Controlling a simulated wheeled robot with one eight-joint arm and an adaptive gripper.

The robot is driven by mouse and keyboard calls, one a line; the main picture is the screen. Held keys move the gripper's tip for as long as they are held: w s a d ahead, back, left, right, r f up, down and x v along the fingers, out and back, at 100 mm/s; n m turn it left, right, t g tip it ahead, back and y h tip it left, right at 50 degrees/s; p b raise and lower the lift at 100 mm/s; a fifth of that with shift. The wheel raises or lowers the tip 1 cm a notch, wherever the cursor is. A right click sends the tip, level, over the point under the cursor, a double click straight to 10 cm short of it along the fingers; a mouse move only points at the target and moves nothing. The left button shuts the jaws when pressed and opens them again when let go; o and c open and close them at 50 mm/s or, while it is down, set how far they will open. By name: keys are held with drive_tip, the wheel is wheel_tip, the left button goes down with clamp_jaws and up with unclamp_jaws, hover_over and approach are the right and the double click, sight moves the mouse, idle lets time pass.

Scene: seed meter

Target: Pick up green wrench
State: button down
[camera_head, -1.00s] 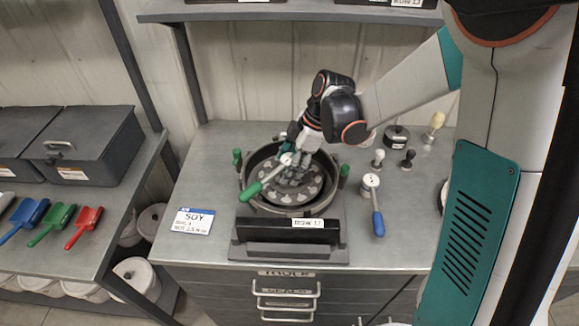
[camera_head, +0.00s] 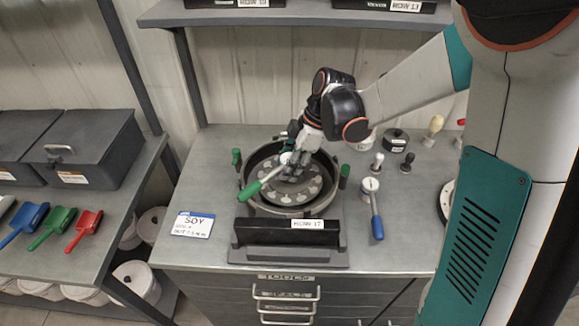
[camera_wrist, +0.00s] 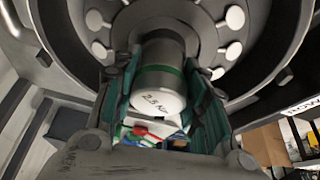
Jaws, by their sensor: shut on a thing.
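The green wrench (camera_head: 252,190) lies across the front left of the round seed meter plate, its green handle pointing down-left and its pale head at the plate's middle. In the wrist view its head shows as a grey cylinder with a green band and a white end marked 2.5 N·m (camera_wrist: 160,103). My gripper (camera_head: 291,163) reaches down over the plate from the upper right. In the wrist view its teal-padded fingers (camera_wrist: 163,118) stand on both sides of the cylinder, shut on it. The handle is not clear in the wrist view.
The dark seed meter housing (camera_head: 330,200) surrounds the plate, with green-topped knobs at its left and right. Several small knobbed tools stand behind. A SOY card (camera_head: 193,225) lies at left, with scoops on the left shelf.

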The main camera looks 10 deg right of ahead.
wheel_tip(320, 180, up, 18)
drive_tip(key=p, duration=0.4)
drive_tip(key=shift+r, duration=0.2)
